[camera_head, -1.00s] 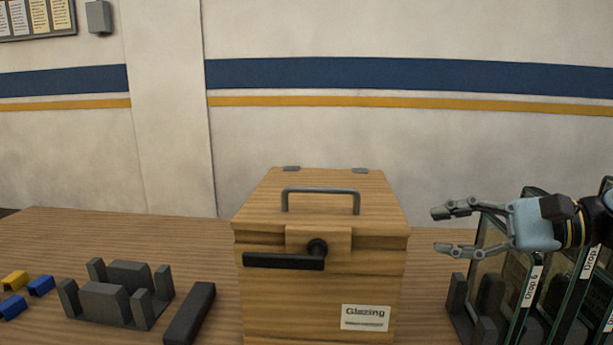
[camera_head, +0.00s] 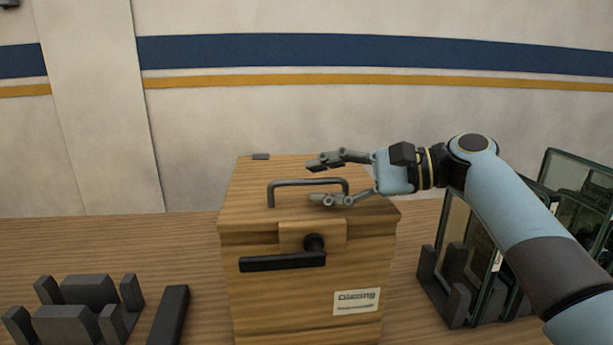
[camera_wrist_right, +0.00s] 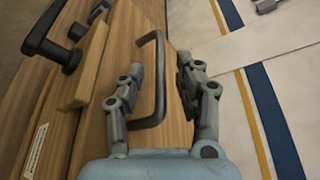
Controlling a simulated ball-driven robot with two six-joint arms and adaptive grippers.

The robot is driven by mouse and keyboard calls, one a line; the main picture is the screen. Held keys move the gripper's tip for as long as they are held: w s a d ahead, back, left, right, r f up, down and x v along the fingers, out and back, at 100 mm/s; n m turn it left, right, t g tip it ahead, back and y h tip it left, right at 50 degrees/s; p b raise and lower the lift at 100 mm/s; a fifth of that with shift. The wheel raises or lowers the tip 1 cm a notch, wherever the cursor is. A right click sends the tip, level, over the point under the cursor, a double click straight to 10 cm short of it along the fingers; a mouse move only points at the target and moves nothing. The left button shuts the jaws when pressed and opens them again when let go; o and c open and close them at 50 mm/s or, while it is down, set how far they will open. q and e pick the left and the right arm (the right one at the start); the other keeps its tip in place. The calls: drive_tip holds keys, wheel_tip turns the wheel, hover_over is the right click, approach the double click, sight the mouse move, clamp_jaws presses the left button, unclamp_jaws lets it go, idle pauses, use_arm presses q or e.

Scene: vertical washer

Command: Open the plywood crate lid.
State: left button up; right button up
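The plywood crate (camera_head: 300,290) stands on the table with its lid (camera_head: 245,190) down. A grey bar handle (camera_head: 290,182) stands on the lid, and a black lever latch (camera_head: 282,262) lies horizontal on the front. My right gripper (camera_head: 314,182) is open at the right end of the handle. My left gripper is not in view.
Glass panes (camera_head: 490,270) stand in a dark rack right of the crate, under my right arm. Dark grey holder blocks (camera_head: 80,310) and a dark bar (camera_head: 170,315) lie to the left. The wall is behind the table.

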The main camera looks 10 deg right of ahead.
sight(302, 181)
drive_tip(key=shift+x, duration=1.4)
clamp_jaws()
